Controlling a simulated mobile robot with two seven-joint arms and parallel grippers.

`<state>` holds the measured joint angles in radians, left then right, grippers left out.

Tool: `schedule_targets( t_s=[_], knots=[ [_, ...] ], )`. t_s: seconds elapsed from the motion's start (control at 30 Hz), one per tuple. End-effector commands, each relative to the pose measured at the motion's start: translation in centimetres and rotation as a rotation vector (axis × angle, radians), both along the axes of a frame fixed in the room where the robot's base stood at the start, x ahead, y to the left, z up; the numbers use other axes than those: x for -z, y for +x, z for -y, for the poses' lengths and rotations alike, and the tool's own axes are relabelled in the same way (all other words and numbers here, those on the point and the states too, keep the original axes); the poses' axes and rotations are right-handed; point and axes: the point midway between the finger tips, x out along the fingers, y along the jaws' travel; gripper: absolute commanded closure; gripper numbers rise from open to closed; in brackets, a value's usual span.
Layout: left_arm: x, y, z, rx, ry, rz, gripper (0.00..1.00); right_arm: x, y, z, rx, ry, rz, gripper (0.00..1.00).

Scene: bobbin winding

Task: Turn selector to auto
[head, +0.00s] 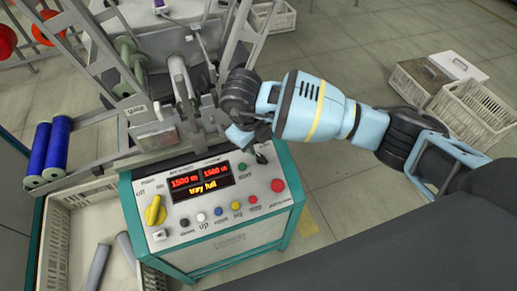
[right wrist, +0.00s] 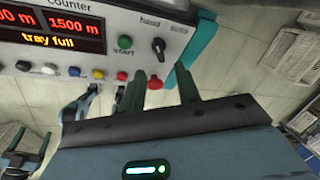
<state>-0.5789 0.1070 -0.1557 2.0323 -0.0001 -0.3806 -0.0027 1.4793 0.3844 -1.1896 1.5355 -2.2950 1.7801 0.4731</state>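The selector (right wrist: 158,45) is a small black knob at the panel's upper right, under a "hand" label at its left and a second, blurred label at its right. I cannot tell which label its pointer faces. In the head view the selector (head: 261,157) is a dark spot just below my right gripper (head: 250,138). In the right wrist view my right gripper (right wrist: 161,82) has its two dark green fingers apart with nothing between them. The selector lies just beyond the gap between the fingertips, apparently untouched.
The control panel's display (head: 199,184) reads "tray full". A green start button (right wrist: 124,42), a red button (head: 278,186) and a yellow knob (head: 155,210) are on the same panel. White crates (head: 466,112) stand on the floor at the right.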

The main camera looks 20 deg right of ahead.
Motion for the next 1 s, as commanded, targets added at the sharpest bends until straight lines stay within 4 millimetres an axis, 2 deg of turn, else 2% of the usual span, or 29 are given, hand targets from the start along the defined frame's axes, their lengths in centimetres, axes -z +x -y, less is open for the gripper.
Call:
schedule_targets(
  t_s=[0.17,0.4,0.6,1.0],
  knots=[
    [0.3,-0.6,0.0,0.001,0.001,-0.013,0.31,1.2,0.0,0.2,0.001,0.001,-0.005,0.67],
    [0.5,-0.3,0.0,0.001,0.001,-0.008,0.31,4.8,0.4,0.8,0.001,0.002,-0.005,0.67],
    [0.4,0.1,0.0,0.0,-0.001,0.001,0.31,7.0,0.6,1.3,0.001,0.001,-0.004,0.67],
    [0.4,0.2,0.0,0.0,0.0,0.002,0.31,7.7,0.8,1.4,-0.001,0.002,-0.001,0.67]
  ],
)
